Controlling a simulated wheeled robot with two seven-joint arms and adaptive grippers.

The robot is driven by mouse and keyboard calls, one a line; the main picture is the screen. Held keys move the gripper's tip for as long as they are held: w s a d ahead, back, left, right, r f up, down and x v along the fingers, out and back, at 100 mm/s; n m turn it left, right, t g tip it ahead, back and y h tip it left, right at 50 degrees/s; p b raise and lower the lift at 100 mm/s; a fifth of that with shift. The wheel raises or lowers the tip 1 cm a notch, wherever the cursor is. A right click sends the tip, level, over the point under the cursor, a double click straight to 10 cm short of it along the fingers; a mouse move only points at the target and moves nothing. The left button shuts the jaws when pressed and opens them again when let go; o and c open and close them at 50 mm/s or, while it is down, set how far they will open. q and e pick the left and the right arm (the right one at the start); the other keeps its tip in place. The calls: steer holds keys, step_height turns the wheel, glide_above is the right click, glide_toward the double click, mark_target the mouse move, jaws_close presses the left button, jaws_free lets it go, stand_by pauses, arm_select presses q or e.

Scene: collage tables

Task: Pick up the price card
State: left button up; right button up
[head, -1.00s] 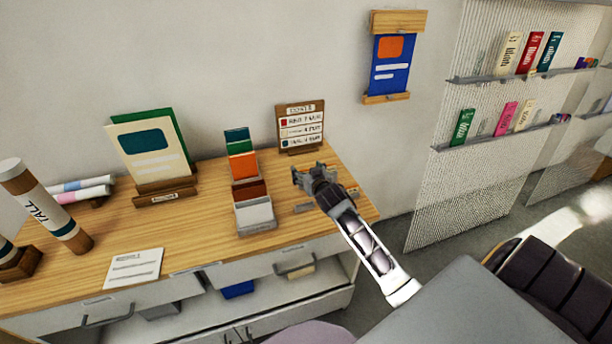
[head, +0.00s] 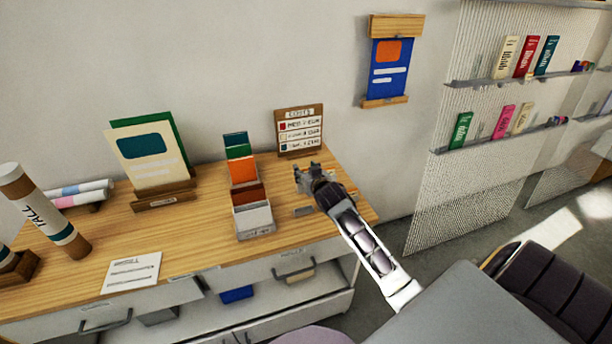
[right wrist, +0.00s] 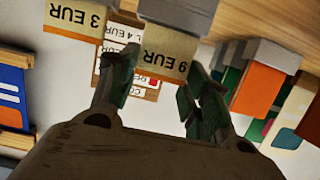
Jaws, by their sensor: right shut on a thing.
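In the right wrist view, which looks upside down, a tan price card (right wrist: 168,56) with dark EUR lettering stands between the two fingers of my right gripper (right wrist: 162,88). The digit on it reads as 6 or 9; I cannot tell which. The gripper is shut on this card. A second tan card (right wrist: 74,18), marked 3 EUR, is apart from the gripper to the left. In the head view my right gripper (head: 308,172) is over the right end of the wooden counter, in front of the price board. The held card is hidden there. My left gripper is not in view.
The wooden price board (head: 299,130) stands behind my gripper. A rack of coloured cards (head: 243,170) is to its left on the counter (head: 200,230). A cream card stand (head: 148,158), a white sheet (head: 133,270) and a tube (head: 45,212) are farther left.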

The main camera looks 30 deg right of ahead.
step_height(320, 180, up, 8)
steer(key=shift+r, duration=0.15)
stand_by(0.3)
steer(key=shift+r, duration=0.15)
stand_by(0.4)
